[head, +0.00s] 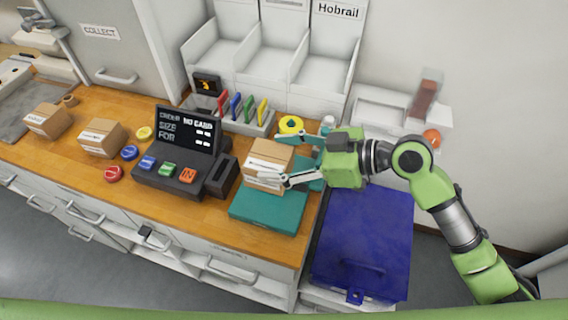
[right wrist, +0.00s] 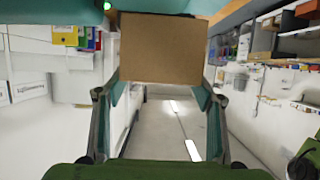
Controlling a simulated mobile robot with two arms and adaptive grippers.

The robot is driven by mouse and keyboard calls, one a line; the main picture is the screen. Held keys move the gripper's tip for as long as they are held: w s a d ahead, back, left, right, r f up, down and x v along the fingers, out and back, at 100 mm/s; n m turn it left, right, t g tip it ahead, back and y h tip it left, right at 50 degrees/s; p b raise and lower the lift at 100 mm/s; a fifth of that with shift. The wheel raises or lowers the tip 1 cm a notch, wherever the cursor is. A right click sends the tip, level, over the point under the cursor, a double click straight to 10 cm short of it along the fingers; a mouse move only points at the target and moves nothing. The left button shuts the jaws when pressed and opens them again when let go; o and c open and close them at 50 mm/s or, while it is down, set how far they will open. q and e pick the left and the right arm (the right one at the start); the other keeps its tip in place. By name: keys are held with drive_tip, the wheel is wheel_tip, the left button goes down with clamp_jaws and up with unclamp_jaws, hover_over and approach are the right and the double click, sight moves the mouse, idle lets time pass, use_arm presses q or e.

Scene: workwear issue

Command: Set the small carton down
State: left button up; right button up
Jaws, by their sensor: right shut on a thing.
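The small carton (head: 268,160) is a brown cardboard box with a white label on its front. My right gripper (head: 282,160) reaches in from the right and is shut on it, one finger behind and one in front. In the right wrist view the carton (right wrist: 163,48) shows as a plain brown face between the fingertips. In the head view it appears at the back edge of a flat teal slab (head: 266,212) on the wooden counter (head: 205,212). I cannot tell whether its underside touches anything. My left gripper is not in view.
Left of the carton stands a black order terminal (head: 188,140) with coloured buttons. Behind are coloured upright folders (head: 236,108) and a yellow tape roll (head: 290,124). Two other cartons (head: 102,138) (head: 48,120) stand further left. A blue lidded bin (head: 362,240) is right of the counter.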

sight(290, 168)
drive_tip(key=shift+w+d+f, duration=0.1)
drive_tip(key=shift+d+f, duration=0.05)
drive_tip(key=shift+d, duration=0.05)
drive_tip(key=f, duration=0.1)
drive_tip(key=f+p, duration=0.1)
drive_tip(key=f, duration=0.1)
drive_tip(key=shift+w+d, duration=0.25)
drive_tip(key=shift+d, duration=0.15)
drive_tip(key=shift+f+p, duration=0.3)
drive_tip(key=shift+f, duration=0.35)
drive_tip(key=o, duration=1.3)
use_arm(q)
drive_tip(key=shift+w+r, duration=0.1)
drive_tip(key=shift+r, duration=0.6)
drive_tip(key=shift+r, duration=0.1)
